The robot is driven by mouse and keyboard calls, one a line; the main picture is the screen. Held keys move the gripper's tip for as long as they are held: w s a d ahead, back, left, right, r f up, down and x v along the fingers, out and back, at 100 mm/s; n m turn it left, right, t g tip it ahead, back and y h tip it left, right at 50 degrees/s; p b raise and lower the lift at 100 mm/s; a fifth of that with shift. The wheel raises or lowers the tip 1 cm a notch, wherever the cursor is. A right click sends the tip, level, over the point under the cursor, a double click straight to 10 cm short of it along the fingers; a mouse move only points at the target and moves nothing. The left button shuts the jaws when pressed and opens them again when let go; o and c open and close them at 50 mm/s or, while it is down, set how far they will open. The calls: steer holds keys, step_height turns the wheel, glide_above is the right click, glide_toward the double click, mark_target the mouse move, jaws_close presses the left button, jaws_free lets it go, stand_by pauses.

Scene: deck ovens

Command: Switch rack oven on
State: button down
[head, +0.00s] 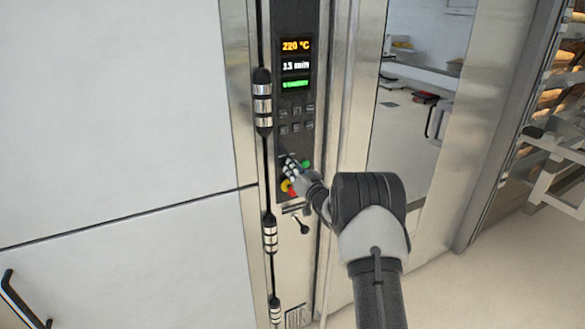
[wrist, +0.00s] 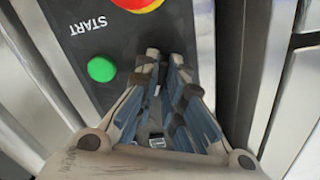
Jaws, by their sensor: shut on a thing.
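The rack oven's dark control panel (head: 295,130) stands upright on the steel front in the head view. Its display (head: 296,64) is lit and reads about 220 °C, with a green bar below. My gripper (head: 291,167) is at the lower panel, its fingers (wrist: 165,65) close together on a small control there. The fingers hide that control, so I cannot tell its position. A red and yellow button (head: 289,187) sits just below the gripper.
A black lever (head: 301,226) sticks out below the panel. Banded hinges (head: 263,101) run along the panel's left side, next to a large pale door (head: 110,110). A rack with bread (head: 565,90) stands at the far right. The floor at lower right is clear.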

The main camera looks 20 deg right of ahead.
steer(key=shift+m, duration=0.6)
steer(key=c, duration=1.7)
jaws_free()
steer(key=shift+s, duration=0.1)
steer(key=s, duration=1.2)
steer(key=shift+d, duration=0.15)
steer(key=shift+w, duration=0.1)
